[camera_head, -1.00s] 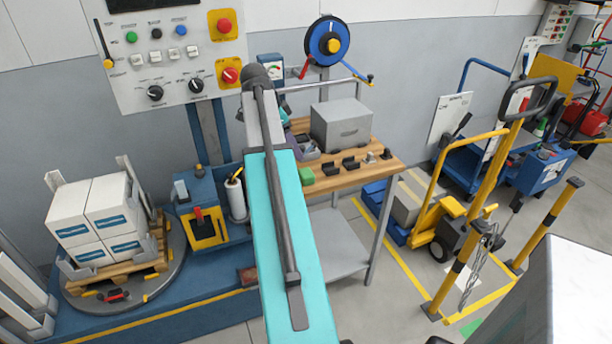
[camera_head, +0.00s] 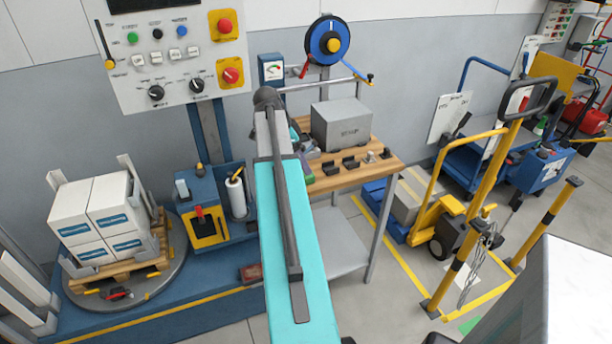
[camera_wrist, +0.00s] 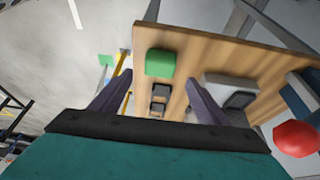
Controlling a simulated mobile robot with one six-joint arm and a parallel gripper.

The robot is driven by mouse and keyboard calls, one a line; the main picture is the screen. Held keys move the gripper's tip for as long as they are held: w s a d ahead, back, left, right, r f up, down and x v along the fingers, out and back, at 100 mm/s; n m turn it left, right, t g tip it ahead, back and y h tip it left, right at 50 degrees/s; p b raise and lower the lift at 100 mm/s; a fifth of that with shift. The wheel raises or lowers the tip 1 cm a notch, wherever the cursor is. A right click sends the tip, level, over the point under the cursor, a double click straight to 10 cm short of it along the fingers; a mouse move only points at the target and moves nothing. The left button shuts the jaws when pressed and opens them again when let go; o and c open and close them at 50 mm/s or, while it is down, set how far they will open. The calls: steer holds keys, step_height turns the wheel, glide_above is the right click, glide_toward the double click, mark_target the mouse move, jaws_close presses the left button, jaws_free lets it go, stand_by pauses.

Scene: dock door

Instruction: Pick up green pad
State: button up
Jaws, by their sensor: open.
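The green pad (camera_wrist: 160,63) is a small rounded green block lying on the wooden bench top (camera_wrist: 215,55), near its edge, in the wrist view. My gripper (camera_wrist: 159,79) is open, with its two dark purple fingers spread. The pad shows beyond the fingertips, roughly centred between them in the picture. Nothing is held, and the fingers look apart from the pad. In the head view my turquoise arm covers most of the pad's spot at the bench's left part, and the gripper is largely hidden behind it.
Several small dark holders (camera_head: 349,163) stand on the bench (camera_head: 335,182) beside the pad. A grey box (camera_head: 341,124) is behind them. A red round thing (camera_wrist: 296,138) is at the right of the wrist view. A blue post with a control panel (camera_head: 170,55) stands left of the bench.

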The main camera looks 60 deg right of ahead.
steer(key=shift+s+d+f, duration=0.2)
steer(key=shift+f, duration=0.45)
steer(key=shift+f, duration=0.1)
steer(key=shift+p+x, duration=1.05)
steer(key=shift+x, duration=1.5)
steer(key=shift+a, duration=0.1)
steer(key=shift+w, duration=0.1)
steer(key=c, duration=1.1)
